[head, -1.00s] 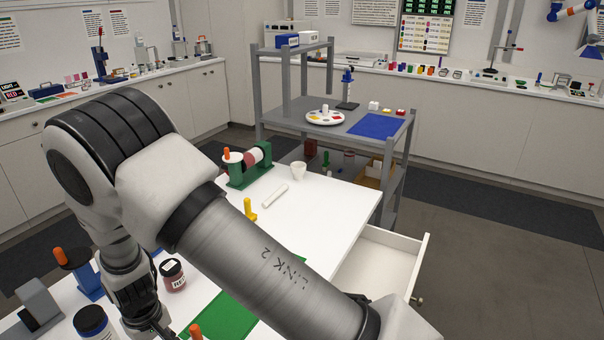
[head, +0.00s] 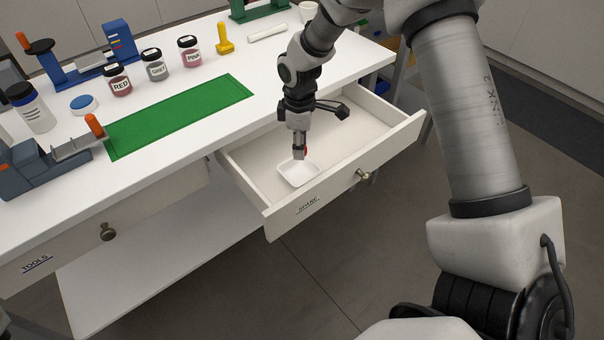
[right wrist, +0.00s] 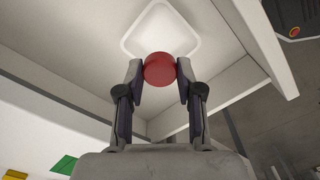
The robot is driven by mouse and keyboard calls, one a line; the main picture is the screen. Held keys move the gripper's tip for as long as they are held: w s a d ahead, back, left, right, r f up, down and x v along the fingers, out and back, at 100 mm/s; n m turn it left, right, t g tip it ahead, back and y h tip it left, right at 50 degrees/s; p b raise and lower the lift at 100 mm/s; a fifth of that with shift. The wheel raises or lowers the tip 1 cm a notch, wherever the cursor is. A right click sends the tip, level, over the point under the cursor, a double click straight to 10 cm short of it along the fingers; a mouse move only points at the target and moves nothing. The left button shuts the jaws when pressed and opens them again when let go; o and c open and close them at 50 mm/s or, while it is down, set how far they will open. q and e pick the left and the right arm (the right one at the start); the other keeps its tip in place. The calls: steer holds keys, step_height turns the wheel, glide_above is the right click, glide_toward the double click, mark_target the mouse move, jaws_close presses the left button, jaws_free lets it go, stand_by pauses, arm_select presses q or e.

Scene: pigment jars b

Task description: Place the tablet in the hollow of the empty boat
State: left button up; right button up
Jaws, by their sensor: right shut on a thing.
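A small white square boat (head: 290,179) lies on the floor of the open drawer, near the drawer's front; its hollow looks empty. In the right wrist view the boat (right wrist: 160,22) is a rounded white square beyond my fingertips. My right gripper (head: 300,150) points down over the boat and is shut on a red round tablet (right wrist: 159,69), gripped between both fingertips. In the head view only a bit of red tablet (head: 305,151) shows beside the fingers. I cannot tell the exact gap between tablet and boat. My left gripper is not in view.
The open drawer (head: 345,135) is marked SPARE; its walls surround the boat. On the white table stand labelled jars (head: 118,79), a green mat (head: 180,115), a yellow stamp-like piece (head: 224,40) and a white roll (head: 267,32). A closed TOOLS drawer (head: 105,232) is at left.

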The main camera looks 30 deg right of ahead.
mark_target(299, 174)
step_height(299, 174, down, 8)
steer(key=shift+w+a+b, duration=0.1)
steer(key=shift+b, duration=0.3)
steer(key=o, duration=0.7)
steer(key=shift+f, duration=0.15)
steer(key=shift+c, duration=0.2)
step_height(299, 174, up, 12)
steer(key=shift+r+p, duration=0.2)
steer(key=shift+p, duration=0.65)
